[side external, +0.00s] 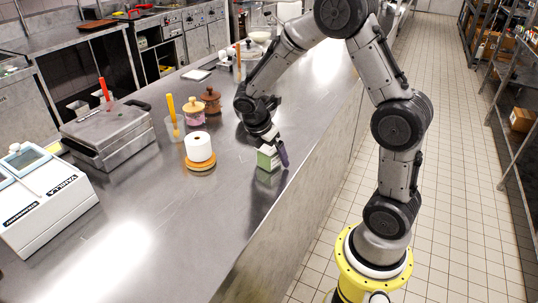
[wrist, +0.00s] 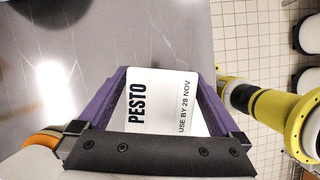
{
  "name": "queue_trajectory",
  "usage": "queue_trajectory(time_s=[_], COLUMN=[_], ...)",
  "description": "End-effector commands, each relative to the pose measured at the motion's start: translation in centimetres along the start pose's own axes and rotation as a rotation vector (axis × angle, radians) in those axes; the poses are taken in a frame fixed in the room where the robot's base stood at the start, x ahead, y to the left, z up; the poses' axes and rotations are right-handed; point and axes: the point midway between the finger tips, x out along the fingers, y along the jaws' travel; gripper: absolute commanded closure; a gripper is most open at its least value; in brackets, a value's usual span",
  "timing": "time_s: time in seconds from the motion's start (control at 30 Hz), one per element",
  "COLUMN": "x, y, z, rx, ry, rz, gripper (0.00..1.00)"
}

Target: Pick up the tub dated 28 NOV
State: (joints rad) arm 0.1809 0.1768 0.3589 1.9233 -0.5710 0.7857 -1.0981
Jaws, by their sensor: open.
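The tub (wrist: 160,98) shows in the wrist view with a white label reading PESTO and USE BY 28 NOV. In the side external view the tub (side external: 267,158) is a small light green box standing on the steel counter near its front edge. My gripper (side external: 270,146) is directly above and around it, pointing down. In the wrist view the purple fingers of my gripper (wrist: 160,90) are open, one on each side of the tub. I cannot tell whether either finger touches it.
A white roll (side external: 198,147) on an orange-rimmed base stands left of the tub. Two lidded jars (side external: 193,111), a clear container (side external: 175,129), a hinged metal press (side external: 108,133) and a white labelled machine (side external: 45,203) stand further left. The steel counter (side external: 190,245) is clear in front.

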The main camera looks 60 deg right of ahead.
Motion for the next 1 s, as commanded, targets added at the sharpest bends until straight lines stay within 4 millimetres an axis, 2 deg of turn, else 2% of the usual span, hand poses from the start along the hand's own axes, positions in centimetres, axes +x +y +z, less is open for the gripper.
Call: queue_trajectory(time_s=[0.03,0.07,0.53,0.83,1.0], x=[0.0,0.0,-0.1,-0.3,-1.3], y=[0.0,0.0,0.0,0.1,0.1], z=[0.0,0.0,0.0,0.1,0.5], rx=[0.0,0.0,0.0,0.0,0.002], ry=[0.0,0.0,0.0,-0.001,0.0], rz=[0.0,0.0,0.0,0.002,0.003], gripper=[0.02,0.07,0.92,0.93,0.93])
